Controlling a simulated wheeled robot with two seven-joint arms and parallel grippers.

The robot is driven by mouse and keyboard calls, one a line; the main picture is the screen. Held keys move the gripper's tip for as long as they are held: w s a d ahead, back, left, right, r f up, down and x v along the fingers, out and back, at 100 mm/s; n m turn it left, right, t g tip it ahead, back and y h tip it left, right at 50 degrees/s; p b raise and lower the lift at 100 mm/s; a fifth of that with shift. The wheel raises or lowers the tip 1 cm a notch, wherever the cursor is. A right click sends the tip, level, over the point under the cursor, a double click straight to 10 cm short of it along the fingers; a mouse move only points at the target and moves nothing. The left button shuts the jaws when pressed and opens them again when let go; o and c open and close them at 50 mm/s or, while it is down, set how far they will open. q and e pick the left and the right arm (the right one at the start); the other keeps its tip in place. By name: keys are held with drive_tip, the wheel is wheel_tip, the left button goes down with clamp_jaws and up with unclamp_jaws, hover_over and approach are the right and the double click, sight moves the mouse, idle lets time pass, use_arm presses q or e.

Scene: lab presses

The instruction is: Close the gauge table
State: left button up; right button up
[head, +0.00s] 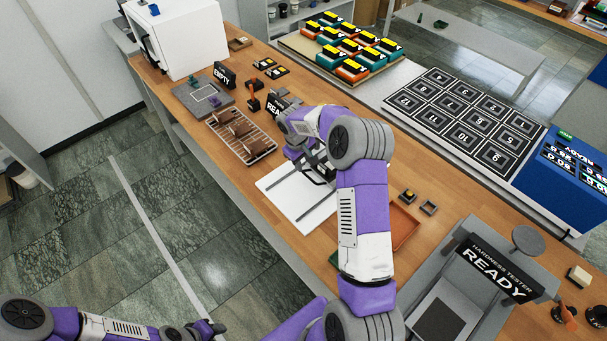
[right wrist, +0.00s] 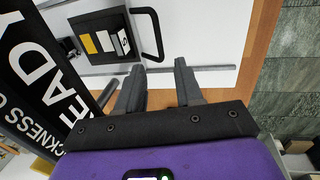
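The thickness gauge has a white base plate (head: 292,200) with grey rails on the wooden bench. In the right wrist view its dark sliding table (right wrist: 92,58) carries yellow and white pieces and has a black loop handle (right wrist: 157,35). In the head view my right arm hides most of the table. My right gripper (right wrist: 158,78) is open and empty, fingers apart, just short of the handle and not around it. It also shows in the head view over the plate (head: 318,170). My left gripper (head: 208,329) is low at the bottom left, away from the bench; its opening is unclear.
The gauge's READY sign (head: 277,106) stands behind my right wrist. A wire rack (head: 243,137) with brown pieces lies left of the plate. An orange tray (head: 403,228) and the hardness tester (head: 455,285) are to the right. The floor in front is clear.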

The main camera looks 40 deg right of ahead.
sight(307, 176)
drive_tip(key=shift+s+d+f+p, duration=0.15)
drive_tip(key=shift+d+f, duration=0.2)
drive_tip(key=shift+f, duration=1.4)
drive_tip(key=shift+w+d+f+p, duration=0.15)
drive_tip(key=shift+d+f, duration=0.2)
drive_tip(key=shift+f, duration=1.35)
clamp_jaws()
